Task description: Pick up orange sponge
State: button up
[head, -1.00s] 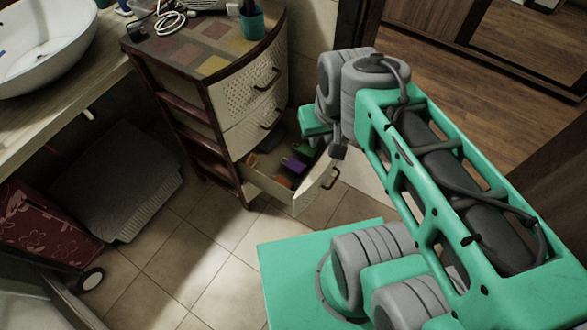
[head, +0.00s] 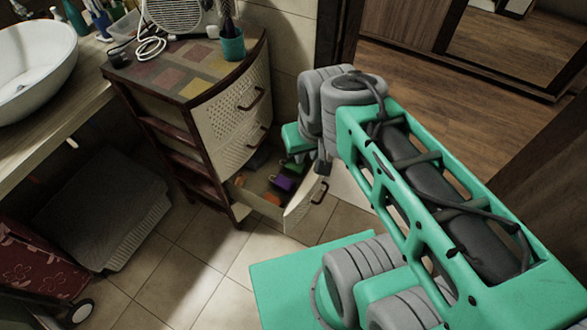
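A small orange item (head: 271,200), which looks like the orange sponge, lies inside the open bottom drawer (head: 259,206). It is low in the drawer near its left side, and the drawer's edge partly hides it. A purple item (head: 283,183) lies just behind and to the right of it. My arm reaches over the right side of the drawer and covers part of its inside.
The drawer belongs to a brown-framed cabinet (head: 185,75) with a teal cup (head: 232,45) on top. A sink basin (head: 35,70) stands on a counter at left. A grey slatted object (head: 105,215) is on the floor. Tiled floor before the drawer is partly clear.

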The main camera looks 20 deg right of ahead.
aim_at(273, 199)
jog(key=u, duration=4.65)
jog(key=k, duration=1.6)
jog(key=z, duration=0.95)
